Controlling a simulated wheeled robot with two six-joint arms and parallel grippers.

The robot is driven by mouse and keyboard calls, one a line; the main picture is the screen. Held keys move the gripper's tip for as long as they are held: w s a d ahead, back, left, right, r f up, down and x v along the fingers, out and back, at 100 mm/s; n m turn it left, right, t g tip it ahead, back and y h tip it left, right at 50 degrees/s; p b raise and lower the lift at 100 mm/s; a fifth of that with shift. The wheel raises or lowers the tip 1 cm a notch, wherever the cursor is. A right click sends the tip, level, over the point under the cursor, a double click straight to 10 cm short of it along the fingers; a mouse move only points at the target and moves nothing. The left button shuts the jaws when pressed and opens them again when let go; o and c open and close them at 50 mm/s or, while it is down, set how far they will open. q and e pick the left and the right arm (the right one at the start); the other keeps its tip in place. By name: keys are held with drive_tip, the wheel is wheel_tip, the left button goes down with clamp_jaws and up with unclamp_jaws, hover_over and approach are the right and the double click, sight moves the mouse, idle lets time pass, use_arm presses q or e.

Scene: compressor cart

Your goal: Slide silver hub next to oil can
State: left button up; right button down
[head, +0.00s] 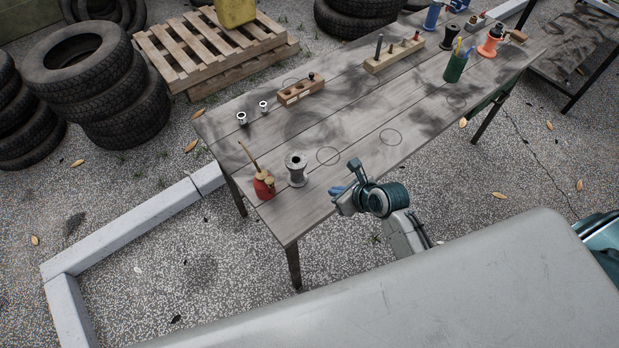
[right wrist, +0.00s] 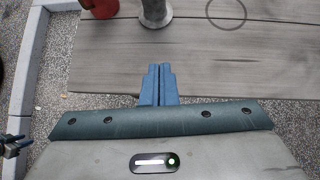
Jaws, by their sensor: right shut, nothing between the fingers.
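The silver hub (head: 297,170), a grey flanged spool shape, stands upright near the front left end of the table. The red oil can (head: 264,185) with a brass-coloured spout stands just left of it, with a small gap between them. My right gripper (head: 337,190) is shut and empty, at the table's front edge, right of the hub and apart from it. In the right wrist view the blue fingertips (right wrist: 158,78) point towards the hub's base (right wrist: 155,14), and the can's red base (right wrist: 101,8) is left of it. A dark part at that view's left edge may be my left gripper.
The wooden table (head: 350,145) has drawn circles, one (head: 328,156) just right of the hub. Two small silver sockets (head: 252,112) and a wooden block (head: 300,91) stand farther back. Bare boards lie around the hub's right side.

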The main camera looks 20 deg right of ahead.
drive_tip(key=p, duration=0.2)
approach(303, 180)
drive_tip(key=f, duration=0.3)
drive_tip(key=shift+s+a+f, duration=0.1)
drive_tip(key=shift+s, duration=0.1)
drive_tip(key=w, duration=0.1)
drive_tip(key=w+a, duration=0.1)
drive_tip(key=w, duration=0.1)
drive_tip(key=shift+a+f+p, duration=0.15)
drive_tip(key=shift+a+p, duration=0.1)
drive_tip(key=shift+p, duration=0.15)
drive_tip(key=shift+w+a+f, duration=0.1)
drive_tip(key=shift+w+a, duration=0.1)
drive_tip(key=shift+w, duration=0.2)
